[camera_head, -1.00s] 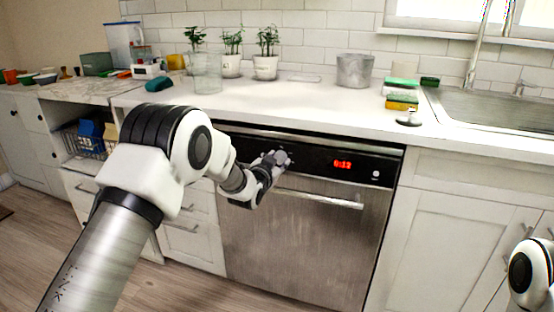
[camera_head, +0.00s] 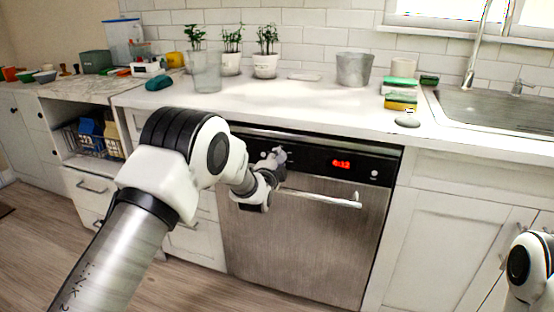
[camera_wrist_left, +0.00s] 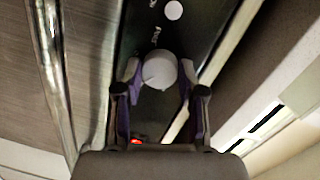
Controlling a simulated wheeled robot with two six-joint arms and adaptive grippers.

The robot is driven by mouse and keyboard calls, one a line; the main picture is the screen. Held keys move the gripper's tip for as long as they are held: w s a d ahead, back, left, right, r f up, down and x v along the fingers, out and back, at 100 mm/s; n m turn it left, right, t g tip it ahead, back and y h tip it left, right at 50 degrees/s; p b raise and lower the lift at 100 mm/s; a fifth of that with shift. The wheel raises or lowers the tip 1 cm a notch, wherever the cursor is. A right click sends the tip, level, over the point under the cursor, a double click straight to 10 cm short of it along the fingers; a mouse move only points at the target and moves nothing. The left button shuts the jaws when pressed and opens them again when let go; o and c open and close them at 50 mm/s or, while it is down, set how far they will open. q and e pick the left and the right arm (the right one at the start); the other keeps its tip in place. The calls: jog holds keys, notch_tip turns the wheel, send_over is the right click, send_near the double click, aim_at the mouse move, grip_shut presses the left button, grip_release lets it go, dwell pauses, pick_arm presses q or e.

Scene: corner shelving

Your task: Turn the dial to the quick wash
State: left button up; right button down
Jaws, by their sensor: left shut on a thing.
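The dishwasher (camera_head: 300,240) has a steel door and a black control panel (camera_head: 318,160) with a red display (camera_head: 341,163). My left gripper (camera_head: 279,156) is at the left part of the panel. In the left wrist view the round, light grey dial (camera_wrist_left: 159,70) sits between the fingertips of my left gripper (camera_wrist_left: 157,78), which is shut on it. In the head view the gripper mostly hides the dial. The label by the dial is too small to read. At the right edge, part of my right arm shows; its gripper is out of view.
The door's bar handle (camera_head: 325,198) runs just below the panel. Above it is the white counter (camera_head: 290,100) with a glass (camera_head: 206,72), potted plants (camera_head: 266,50), a metal pot (camera_head: 354,69), sponges (camera_head: 401,98) and a sink (camera_head: 490,108). The floor in front is clear.

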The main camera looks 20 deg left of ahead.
pick_arm(q)
jog(key=m, duration=0.4)
jog(key=shift+r+p, duration=0.1)
jog(key=shift+p, duration=0.25)
jog(key=shift+m+t+y, duration=0.4)
jog(key=shift+m+t, duration=0.1)
jog(key=shift+m, duration=2.1)
jog(key=o, duration=1.1)
jog(key=shift+d, duration=0.1)
jog(key=shift+o, duration=0.2)
jog(key=s+d, duration=0.1)
jog(key=s, duration=1.1)
